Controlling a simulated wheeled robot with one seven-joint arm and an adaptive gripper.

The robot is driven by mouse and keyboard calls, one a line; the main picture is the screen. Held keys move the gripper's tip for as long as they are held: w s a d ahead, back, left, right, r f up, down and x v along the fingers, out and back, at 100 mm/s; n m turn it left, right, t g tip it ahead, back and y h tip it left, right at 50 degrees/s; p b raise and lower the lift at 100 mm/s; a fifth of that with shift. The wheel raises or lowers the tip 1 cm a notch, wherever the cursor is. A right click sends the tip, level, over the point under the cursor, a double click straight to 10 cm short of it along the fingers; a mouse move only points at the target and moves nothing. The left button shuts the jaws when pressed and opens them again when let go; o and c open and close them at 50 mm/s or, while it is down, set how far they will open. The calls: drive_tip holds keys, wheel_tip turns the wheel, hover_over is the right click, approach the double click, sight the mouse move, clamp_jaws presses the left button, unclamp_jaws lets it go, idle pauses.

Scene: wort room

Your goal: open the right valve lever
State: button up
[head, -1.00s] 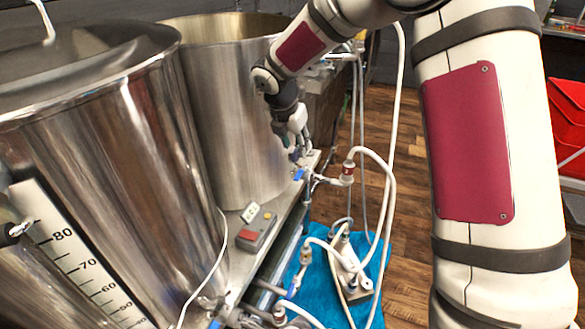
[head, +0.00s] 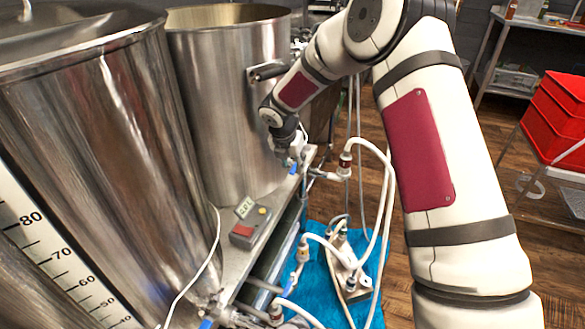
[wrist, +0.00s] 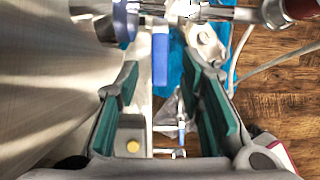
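The right valve has a blue lever (head: 293,168) low on the front of the farther steel kettle (head: 232,110). In the wrist view the blue lever (wrist: 160,62) shows as a straight bar extending from a metal valve. My gripper (wrist: 161,76) is open, its green-padded fingers on either side of the lever, with visible gaps. I cannot tell the lever's depth relative to the fingertips. In the head view my gripper (head: 289,148) is just above the lever and partly hidden by its own wrist.
A nearer kettle (head: 110,130) fills the left. A grey meter (head: 248,224) stands on the shelf. White hoses (head: 385,200) loop right of the valve, over a blue mat (head: 325,310). Another blue lever (head: 290,286) is lower down. Red bins (head: 555,110) stand far right.

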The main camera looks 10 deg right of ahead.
drive_tip(key=shift+w+d+f, duration=0.2)
drive_tip(key=shift+f, duration=0.35)
clamp_jaws()
